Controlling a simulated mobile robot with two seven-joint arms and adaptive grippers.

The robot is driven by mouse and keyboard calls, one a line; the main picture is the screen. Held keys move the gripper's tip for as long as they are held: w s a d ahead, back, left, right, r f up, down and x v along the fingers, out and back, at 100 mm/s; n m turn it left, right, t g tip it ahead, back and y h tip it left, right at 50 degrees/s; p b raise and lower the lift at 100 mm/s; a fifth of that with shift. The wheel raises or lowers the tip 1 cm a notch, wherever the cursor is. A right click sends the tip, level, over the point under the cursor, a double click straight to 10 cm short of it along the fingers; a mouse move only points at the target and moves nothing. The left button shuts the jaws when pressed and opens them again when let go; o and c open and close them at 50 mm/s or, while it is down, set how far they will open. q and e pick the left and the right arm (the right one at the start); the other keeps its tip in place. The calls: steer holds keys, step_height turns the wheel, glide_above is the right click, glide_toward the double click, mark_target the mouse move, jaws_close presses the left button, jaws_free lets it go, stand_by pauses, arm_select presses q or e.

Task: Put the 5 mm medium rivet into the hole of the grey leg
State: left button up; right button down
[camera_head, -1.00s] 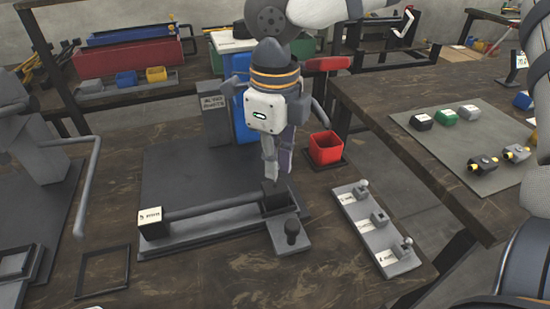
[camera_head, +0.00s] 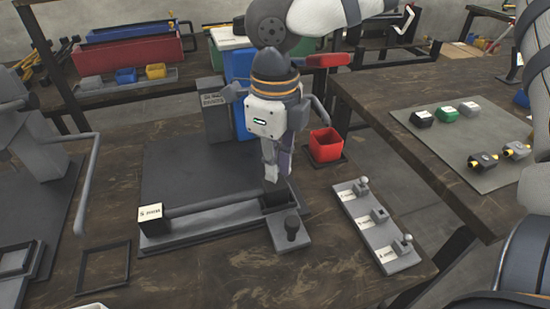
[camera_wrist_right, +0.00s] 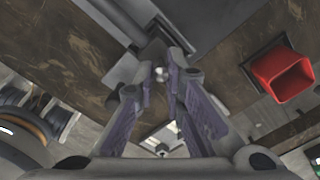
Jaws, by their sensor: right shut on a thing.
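My right gripper (camera_head: 274,181) points down over the dark block (camera_head: 281,204) at the right end of a long grey bar (camera_head: 215,203), which looks like the grey leg. In the right wrist view, its fingers (camera_wrist_right: 159,80) are shut on a small silvery round-headed piece (camera_wrist_right: 161,73), apparently the medium rivet. The hole is hidden, so I cannot tell whether the rivet touches it. The light rivet rack (camera_head: 375,227) stands to the right; its end places hold round-headed rivets, and its middle block (camera_head: 379,215) shows no round head. My left gripper is not in view.
A black knob (camera_head: 291,228) stands on a plate in front of the block. A red bin (camera_head: 325,146) is behind and right. A dark empty frame (camera_head: 103,267) lies at front left.

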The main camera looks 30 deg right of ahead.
steer(key=shift+f, duration=1.1)
steer(key=c, duration=1.6)
jaws_free()
step_height(320, 180, up, 12)
steer(key=shift+r, duration=0.1)
steer(key=shift+s, duration=0.1)
